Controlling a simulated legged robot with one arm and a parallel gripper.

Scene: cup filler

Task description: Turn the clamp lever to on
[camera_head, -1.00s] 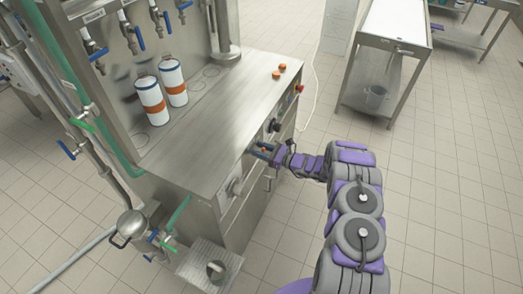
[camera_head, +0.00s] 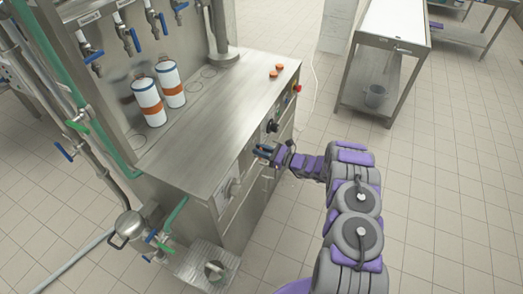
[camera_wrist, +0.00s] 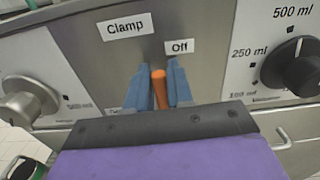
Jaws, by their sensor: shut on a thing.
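The clamp lever (camera_wrist: 159,88) is a slim orange handle on the steel front panel of the filler. In the wrist view it stands nearly upright, below and left of the "Off" label (camera_wrist: 180,47) and below the "Clamp" label (camera_wrist: 125,27). My gripper (camera_wrist: 161,74) has one blue finger on each side of the lever and is shut on it. In the head view my gripper (camera_head: 262,152) is at the machine's front panel, and the lever is hidden there by the fingers. Another small label (camera_wrist: 113,115) at lower left is mostly hidden behind my gripper.
A volume knob (camera_wrist: 297,66) is right of the lever, and another round knob (camera_wrist: 29,96) is on the left. Drawer handles are below. Two striped bottles (camera_head: 159,93) and orange caps (camera_head: 276,71) stand on the counter (camera_head: 215,125).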

